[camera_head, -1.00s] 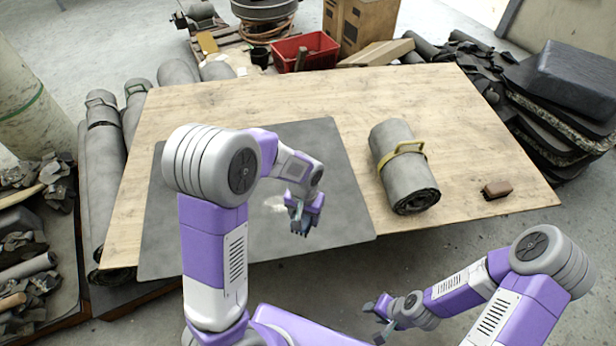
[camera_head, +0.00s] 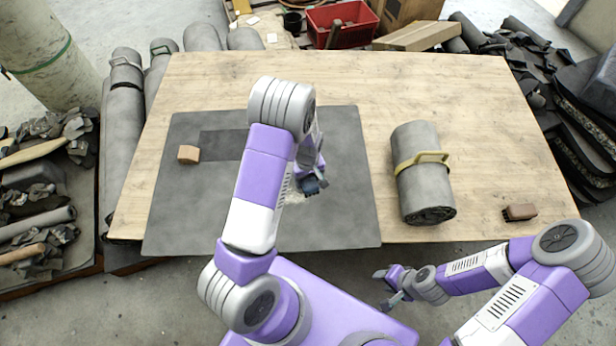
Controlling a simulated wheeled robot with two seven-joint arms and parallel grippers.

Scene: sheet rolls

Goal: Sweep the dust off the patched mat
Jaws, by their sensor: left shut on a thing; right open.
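A dark grey mat (camera_head: 350,215) lies flat on the wooden table. A darker rectangular patch (camera_head: 222,145) lies on its upper left part, and a small tan block (camera_head: 188,154) sits at the patch's left end. Pale dust (camera_head: 292,208) shows on the mat's lower middle, partly behind my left arm. My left gripper (camera_head: 312,184) is low over the mat by the dust, shut on a small dark blue-grey thing, mostly hidden and too small to identify. My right gripper (camera_head: 390,287) is open and empty in front of the table's near edge.
A small brown brush-like block (camera_head: 519,212) lies near the table's right end. A red crate (camera_head: 340,24) and a cardboard piece (camera_head: 415,36) are behind the table. Bare tabletop (camera_head: 480,120) is free at the right.

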